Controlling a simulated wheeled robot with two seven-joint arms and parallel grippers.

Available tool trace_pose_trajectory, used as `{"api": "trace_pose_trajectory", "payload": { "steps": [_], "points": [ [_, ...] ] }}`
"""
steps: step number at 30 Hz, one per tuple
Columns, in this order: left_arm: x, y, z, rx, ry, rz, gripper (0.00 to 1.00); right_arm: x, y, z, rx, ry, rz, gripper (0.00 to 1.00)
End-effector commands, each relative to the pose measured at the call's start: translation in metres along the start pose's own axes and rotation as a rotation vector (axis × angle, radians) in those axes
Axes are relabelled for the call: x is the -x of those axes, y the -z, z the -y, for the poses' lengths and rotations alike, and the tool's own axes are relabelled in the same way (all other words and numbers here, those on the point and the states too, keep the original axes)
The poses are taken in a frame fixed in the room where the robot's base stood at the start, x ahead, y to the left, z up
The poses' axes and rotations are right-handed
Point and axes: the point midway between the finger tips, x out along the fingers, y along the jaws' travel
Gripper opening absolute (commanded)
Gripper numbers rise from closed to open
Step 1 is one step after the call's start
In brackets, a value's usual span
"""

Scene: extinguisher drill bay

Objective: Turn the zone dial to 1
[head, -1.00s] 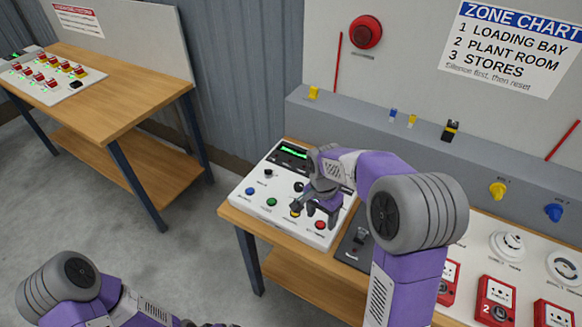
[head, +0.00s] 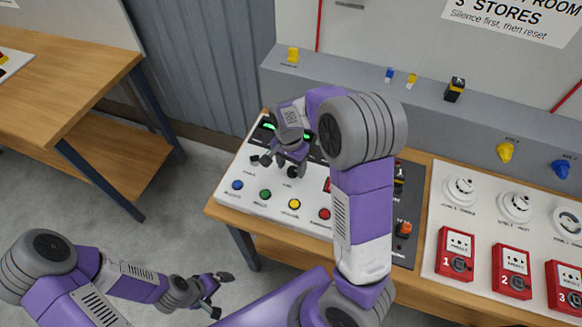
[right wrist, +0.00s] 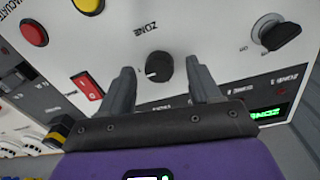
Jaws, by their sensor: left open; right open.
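The zone dial (right wrist: 159,66) is a round black knob on the white panel (right wrist: 215,40), under the word ZONE in the right wrist view. A small white mark shows on its lower left side; I cannot read any number beside it. My right gripper (right wrist: 160,82) is open, with one finger on each side of the dial and visible gaps between. In the head view my right gripper (head: 284,166) is over the panel, and the dial (head: 292,172) shows near its fingers. My left gripper (head: 222,294) is open and empty, low in front of the bench.
A black knob (right wrist: 280,35), a red switch (right wrist: 87,91), a yellow button (right wrist: 88,4) and a red button (right wrist: 34,32) are near the dial. A green display (right wrist: 266,114) is lit. Red call points (head: 511,272) stand on the right. Floor is free at left.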

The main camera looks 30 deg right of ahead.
Motion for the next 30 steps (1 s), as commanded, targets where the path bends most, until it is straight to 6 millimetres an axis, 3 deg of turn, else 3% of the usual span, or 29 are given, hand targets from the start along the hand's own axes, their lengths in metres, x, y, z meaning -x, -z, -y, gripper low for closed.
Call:
{"api": "trace_pose_trajectory", "payload": {
  "steps": [3,12,23,30],
  "points": [
    [-0.0021,0.0001,0.0007,0.0,0.0,0.0,1.0,-0.0096,0.0,-0.0004,-0.001,-0.001,0.001,0.62],
    [-0.0019,0.0,0.0006,0.0,0.0,0.0,1.0,-0.0111,0.0,-0.0001,0.0,0.001,0.0,0.62],
    [-0.0019,0.0,0.0006,0.0,0.0,0.0,1.0,-0.0109,0.0,-0.0001,0.0,0.001,0.0,0.07],
    [-0.0013,0.0,0.0004,0.0,0.0,0.0,1.0,-0.0107,0.0001,-0.0002,0.019,0.001,-0.001,0.06]
  ]
}}
